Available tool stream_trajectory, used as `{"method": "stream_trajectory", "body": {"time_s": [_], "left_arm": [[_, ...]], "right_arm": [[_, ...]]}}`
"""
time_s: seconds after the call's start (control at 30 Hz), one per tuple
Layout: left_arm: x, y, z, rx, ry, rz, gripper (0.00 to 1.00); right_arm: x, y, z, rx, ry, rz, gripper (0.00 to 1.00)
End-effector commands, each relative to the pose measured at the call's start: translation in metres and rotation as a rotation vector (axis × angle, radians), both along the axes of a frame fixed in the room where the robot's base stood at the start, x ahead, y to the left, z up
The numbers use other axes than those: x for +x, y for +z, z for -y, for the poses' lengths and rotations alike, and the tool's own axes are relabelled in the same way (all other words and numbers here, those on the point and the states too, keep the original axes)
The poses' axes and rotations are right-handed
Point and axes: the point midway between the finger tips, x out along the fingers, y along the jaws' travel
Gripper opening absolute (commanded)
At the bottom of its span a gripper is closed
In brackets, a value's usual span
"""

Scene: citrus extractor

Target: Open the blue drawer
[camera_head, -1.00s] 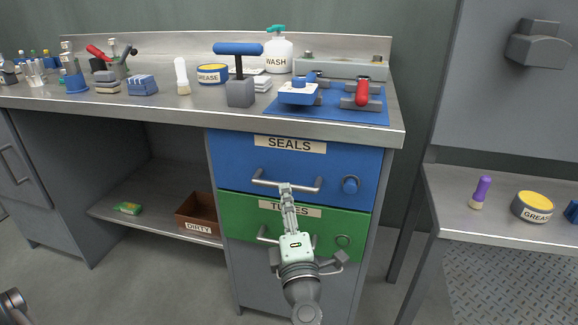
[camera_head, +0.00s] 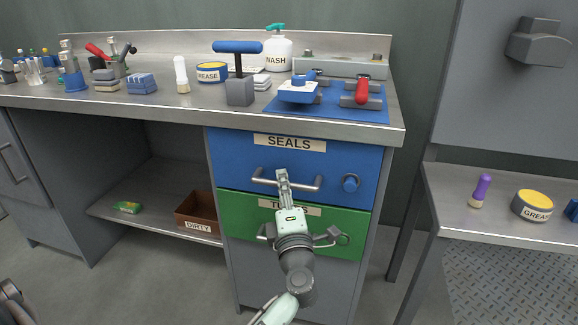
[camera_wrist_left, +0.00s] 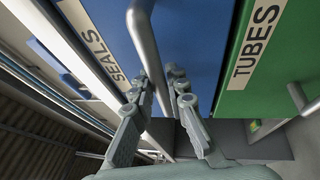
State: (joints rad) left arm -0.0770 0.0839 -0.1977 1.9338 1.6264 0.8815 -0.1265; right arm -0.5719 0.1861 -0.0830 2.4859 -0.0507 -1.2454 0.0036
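The blue drawer (camera_head: 228,160), labelled SEALS, is shut under the right part of the workbench. My left gripper (camera_head: 282,176) is at the middle of the handle. In the left wrist view, the fingers (camera_wrist_left: 164,88) are apart, with the handle (camera_wrist_left: 145,40) running between their tips. I cannot tell whether they touch it. My right gripper is not in view.
The green drawer (camera_head: 235,205), labelled TUBES, is shut directly below, behind my left gripper and wrist. The bench top (camera_head: 180,108) overhangs the blue drawer and carries tools. A brown DIRTY box (camera_head: 195,212) is on the shelf to the left. A side table (camera_head: 500,225) stands at right.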

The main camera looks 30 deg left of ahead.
Motion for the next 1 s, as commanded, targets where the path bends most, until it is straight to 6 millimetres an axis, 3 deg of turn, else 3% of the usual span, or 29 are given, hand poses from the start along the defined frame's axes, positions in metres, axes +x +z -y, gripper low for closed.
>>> {"method": "stream_trajectory", "body": {"time_s": [0.1, 1.0], "left_arm": [[0.0, 0.0, 0.0, 0.0, 0.0, 0.0, 0.0], [-0.027, 0.0, 0.008, -0.001, 0.0, -0.002, 0.0]], "right_arm": [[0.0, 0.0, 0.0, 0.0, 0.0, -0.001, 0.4], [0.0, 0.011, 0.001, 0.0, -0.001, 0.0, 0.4]]}}
